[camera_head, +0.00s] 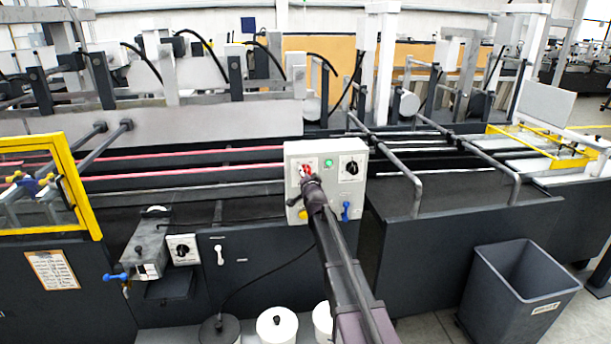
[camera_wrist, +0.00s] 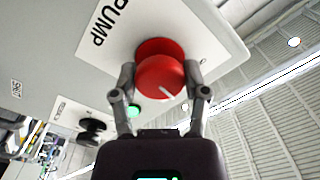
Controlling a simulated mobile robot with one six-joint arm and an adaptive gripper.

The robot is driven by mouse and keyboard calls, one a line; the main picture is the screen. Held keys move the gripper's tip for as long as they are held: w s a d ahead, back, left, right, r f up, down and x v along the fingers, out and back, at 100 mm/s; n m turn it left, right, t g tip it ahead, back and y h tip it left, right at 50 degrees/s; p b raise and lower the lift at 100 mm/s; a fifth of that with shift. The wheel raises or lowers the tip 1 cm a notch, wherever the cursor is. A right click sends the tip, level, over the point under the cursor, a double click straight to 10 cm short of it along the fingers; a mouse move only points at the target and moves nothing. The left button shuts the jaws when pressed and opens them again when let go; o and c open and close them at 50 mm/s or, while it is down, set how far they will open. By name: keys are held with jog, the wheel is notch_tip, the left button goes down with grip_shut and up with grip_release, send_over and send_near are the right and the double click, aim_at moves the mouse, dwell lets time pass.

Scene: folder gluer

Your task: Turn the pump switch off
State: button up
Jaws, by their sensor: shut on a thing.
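The pump switch is a red round knob (camera_wrist: 162,78) on a white plate (camera_wrist: 205,30) marked "PUMP" in the wrist view. A white line on the knob points down and to the right in that view. My gripper (camera_wrist: 160,88) is shut on the knob, one finger on each side. In the head view, my gripper (camera_head: 308,184) reaches the red knob (camera_head: 307,170) at the upper left of the light grey control box (camera_head: 328,152). My gripper partly hides the knob there.
A green light (camera_head: 328,162) and a black knob (camera_head: 351,168) sit right of the pump switch. A blue handle (camera_head: 346,211) and a yellow part (camera_head: 303,215) are lower on the box. A grey bin (camera_head: 515,290) stands at the right. White-lidded tubs (camera_head: 277,325) stand below.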

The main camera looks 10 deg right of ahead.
jog(key=n, duration=0.4)
jog(key=shift+w+n, duration=0.1)
jog(key=shift+n, duration=0.2)
jog(key=n, duration=0.4)
jog(key=shift+r, duration=0.1)
jog(key=shift+n, duration=0.4)
jog(key=o, duration=1.2)
jog(key=shift+c, duration=0.2)
jog(key=s, duration=1.2)
